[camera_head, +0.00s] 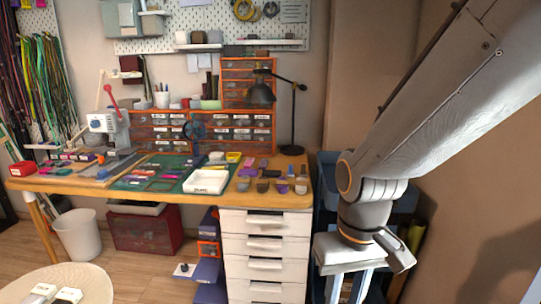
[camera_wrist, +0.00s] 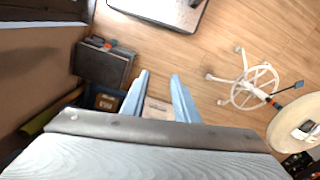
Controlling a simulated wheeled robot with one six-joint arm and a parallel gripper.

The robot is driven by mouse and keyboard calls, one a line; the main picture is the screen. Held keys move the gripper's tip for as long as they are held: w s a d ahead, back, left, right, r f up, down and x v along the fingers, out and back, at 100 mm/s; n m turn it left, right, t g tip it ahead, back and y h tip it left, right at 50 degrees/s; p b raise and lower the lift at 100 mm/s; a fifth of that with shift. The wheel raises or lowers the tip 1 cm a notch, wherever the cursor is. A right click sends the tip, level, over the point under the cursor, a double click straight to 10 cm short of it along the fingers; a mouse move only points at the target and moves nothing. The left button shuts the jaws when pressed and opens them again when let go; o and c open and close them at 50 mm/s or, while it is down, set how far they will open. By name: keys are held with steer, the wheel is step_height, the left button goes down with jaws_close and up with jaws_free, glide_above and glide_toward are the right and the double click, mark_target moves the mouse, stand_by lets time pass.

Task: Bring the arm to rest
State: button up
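My gripper (camera_head: 348,288) hangs at the lower right of the head view, pointing down beside the workbench's white drawer unit. Its two light blue fingers also show in the wrist view (camera_wrist: 159,76), spread apart with floor visible between them. The gripper is open and nothing is held between the fingers. My arm comes down from the upper right of the head view. The fingertips are cut off by the bottom edge there.
The wooden workbench (camera_head: 300,199) carries a white tray (camera_head: 206,181), a black lamp (camera_head: 262,92) and small tools. The white drawer unit (camera_head: 264,246) stands left of my gripper. A round table (camera_head: 40,278) is at lower left. A wheeled stool base (camera_wrist: 250,85) stands on the floor.

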steer(key=s+d+r+m+p, duration=0.1)
steer(key=d+r+p, duration=0.5)
steer(key=p, duration=0.3)
steer(key=shift+r+m, duration=0.4)
stand_by(0.4)
